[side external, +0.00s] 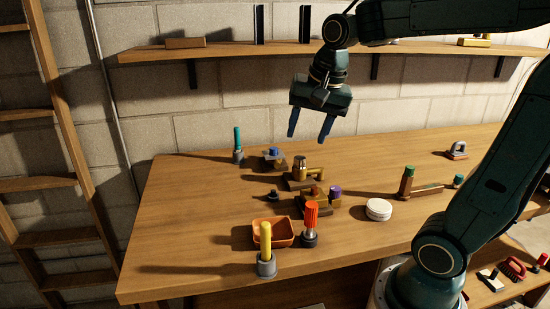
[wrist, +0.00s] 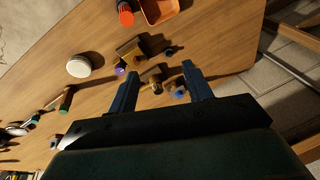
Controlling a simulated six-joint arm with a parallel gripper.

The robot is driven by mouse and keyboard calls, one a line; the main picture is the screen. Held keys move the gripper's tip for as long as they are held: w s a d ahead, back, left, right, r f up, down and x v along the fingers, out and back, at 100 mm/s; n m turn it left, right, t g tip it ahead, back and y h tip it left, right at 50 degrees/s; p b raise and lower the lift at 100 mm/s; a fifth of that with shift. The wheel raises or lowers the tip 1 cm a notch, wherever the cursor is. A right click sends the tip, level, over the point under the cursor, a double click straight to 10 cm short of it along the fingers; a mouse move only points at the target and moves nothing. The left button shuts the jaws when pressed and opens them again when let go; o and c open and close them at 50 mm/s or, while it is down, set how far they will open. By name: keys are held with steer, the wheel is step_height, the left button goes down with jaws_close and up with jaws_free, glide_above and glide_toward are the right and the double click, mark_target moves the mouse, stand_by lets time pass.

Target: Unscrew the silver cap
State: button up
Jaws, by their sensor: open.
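A brass fitting (side external: 314,174) sits on a wooden block in the middle of the bench, with a dark metallic cylinder (side external: 300,162) upright at its left end. This cylinder looks like the silver cap, but its colour is hard to tell. In the wrist view the brass fitting (wrist: 153,82) shows between the fingers, and the cap is too small to make out surely. My gripper (side external: 309,127) hangs above the back of the bench, fingers pointing down, open and empty. Its two blue fingers also show in the wrist view (wrist: 160,71). It is well apart from the fitting.
Blue-capped (side external: 272,153) and purple-capped (side external: 334,191) fittings stand close by. An orange tray (side external: 258,243), a red-topped tool (side external: 310,220), a yellow-handled tool (side external: 266,245) and a white disc (side external: 379,208) are nearer the front. A shelf (side external: 220,52) runs along the wall behind.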

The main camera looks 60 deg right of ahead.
steer(key=w+d+f+m+g, duration=0.1)
steer(key=w+d+f+m, duration=0.2)
steer(key=d+m, duration=0.3)
steer(key=w+d+f+m+g, duration=0.1)
steer(key=w+d+f+m, duration=0.3)
steer(key=d+m, duration=0.3)
steer(key=w+d+f+m+g, duration=0.1)
steer(key=w+d+f+m, duration=0.2)
steer(key=w+d+m, duration=0.2)
steer(key=shift+w+d+f+m+y, duration=0.15)
steer(key=shift+d+m, duration=0.1)
steer(key=shift+d, duration=0.4)
steer(key=shift+d+f+m+y, duration=0.1)
steer(key=shift+d+m, duration=0.1)
steer(key=shift+d, duration=0.4)
steer(key=shift+w+d+f+m+y, duration=0.15)
steer(key=shift+d+m, duration=0.1)
steer(key=shift+d, duration=0.5)
steer(key=shift+f, duration=0.1)
